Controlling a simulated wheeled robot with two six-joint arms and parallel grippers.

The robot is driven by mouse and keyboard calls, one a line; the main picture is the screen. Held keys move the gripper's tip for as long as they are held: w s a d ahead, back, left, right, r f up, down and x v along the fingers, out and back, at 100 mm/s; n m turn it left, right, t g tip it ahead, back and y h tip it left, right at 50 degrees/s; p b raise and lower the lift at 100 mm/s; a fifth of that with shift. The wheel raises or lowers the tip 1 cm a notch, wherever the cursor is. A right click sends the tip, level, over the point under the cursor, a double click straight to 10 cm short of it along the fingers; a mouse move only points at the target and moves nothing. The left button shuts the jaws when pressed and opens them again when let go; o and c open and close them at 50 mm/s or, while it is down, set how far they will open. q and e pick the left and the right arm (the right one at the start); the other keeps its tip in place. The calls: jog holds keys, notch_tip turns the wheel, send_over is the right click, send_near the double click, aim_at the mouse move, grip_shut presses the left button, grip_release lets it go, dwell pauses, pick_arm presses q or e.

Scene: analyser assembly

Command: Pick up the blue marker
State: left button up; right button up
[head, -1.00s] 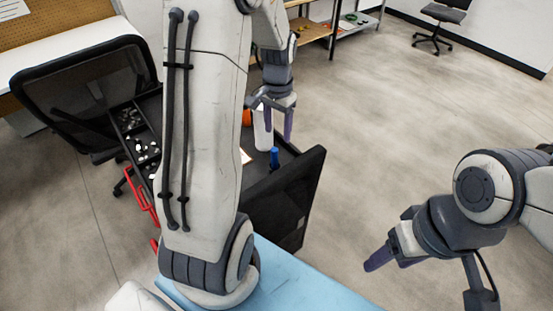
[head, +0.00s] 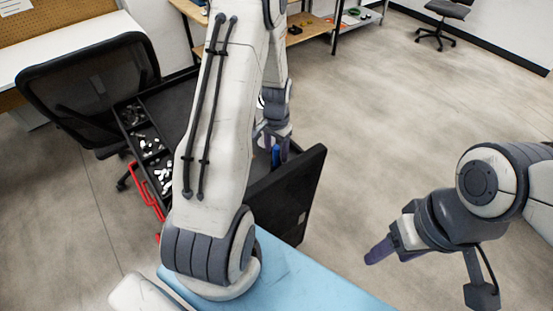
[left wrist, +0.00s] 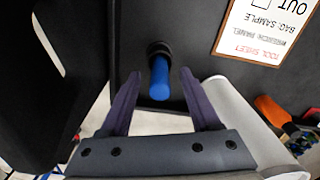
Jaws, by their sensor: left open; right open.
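The blue marker (head: 275,156) stands in the black cart behind its raised front panel, partly hidden in the head view by my left gripper. In the left wrist view the blue marker (left wrist: 160,78) shows end-on with a dark ring at its far end. My left gripper (head: 272,146) is open, and in the wrist view its two purple fingers (left wrist: 158,92) are spread on either side of the marker, apart from it. My right gripper (head: 385,254) hangs empty over the floor at the right.
A sheet reading "TOOL SHEET" (left wrist: 268,28) lies near the marker. An orange-handled tool (left wrist: 272,110) and a white object (left wrist: 240,108) are close to the gripper. The black cart (head: 285,195) has bins of small parts at its left; a black chair (head: 85,90) stands behind.

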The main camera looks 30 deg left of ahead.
pick_arm(q)
jog(key=shift+c, duration=0.3)
grip_shut()
jog(key=shift+r, duration=0.15)
